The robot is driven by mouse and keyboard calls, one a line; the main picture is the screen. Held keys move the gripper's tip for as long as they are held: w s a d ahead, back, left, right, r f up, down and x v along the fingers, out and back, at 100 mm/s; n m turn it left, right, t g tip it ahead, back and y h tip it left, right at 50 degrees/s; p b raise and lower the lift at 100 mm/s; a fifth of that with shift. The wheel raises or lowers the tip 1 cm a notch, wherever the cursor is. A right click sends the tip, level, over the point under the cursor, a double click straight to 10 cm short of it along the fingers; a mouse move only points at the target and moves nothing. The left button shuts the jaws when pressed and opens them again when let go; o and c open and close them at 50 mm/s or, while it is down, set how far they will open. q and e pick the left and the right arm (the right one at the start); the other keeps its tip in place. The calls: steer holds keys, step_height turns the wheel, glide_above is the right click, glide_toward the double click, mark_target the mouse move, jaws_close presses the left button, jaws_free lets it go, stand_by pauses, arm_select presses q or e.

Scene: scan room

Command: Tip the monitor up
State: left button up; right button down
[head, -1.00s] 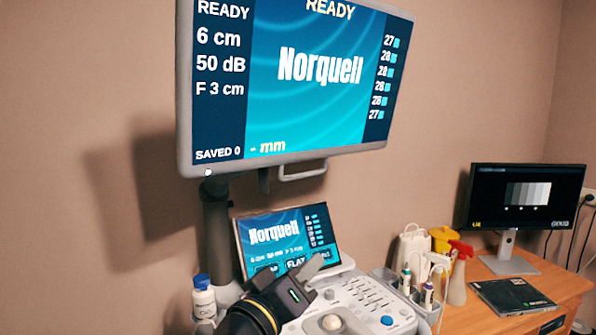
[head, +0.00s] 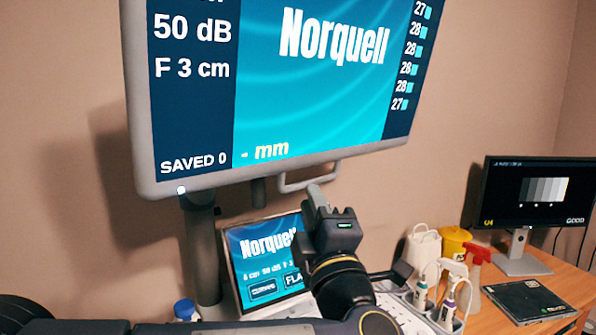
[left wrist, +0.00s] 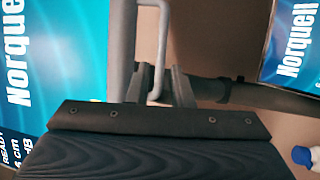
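The large monitor (head: 310,85) shows a blue "Norquell" screen and hangs on a dark post (head: 203,255). A pale bar handle (head: 292,187) sticks out below its bottom edge. My left gripper (head: 318,192) points up at the right part of this handle. In the left wrist view, the monitor's grey lower edge (left wrist: 121,45) runs left of the handle (left wrist: 162,42). The handle reaches down between the two dark fingers of my left gripper (left wrist: 160,82), which stand apart with a gap beside it. My right gripper is not in view.
A small tilted touch screen (head: 262,262) stands below the monitor, close behind my left wrist. Bottles, a yellow tub (head: 455,241) and a second monitor (head: 535,195) are at right, on or near a wooden table (head: 568,280).

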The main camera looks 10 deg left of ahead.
arm_select(q)
steer(key=p+x, duration=0.2)
steer(key=x, duration=0.5)
steer(key=shift+w+a, duration=0.1)
steer(key=shift+c, duration=0.3)
jaws_close()
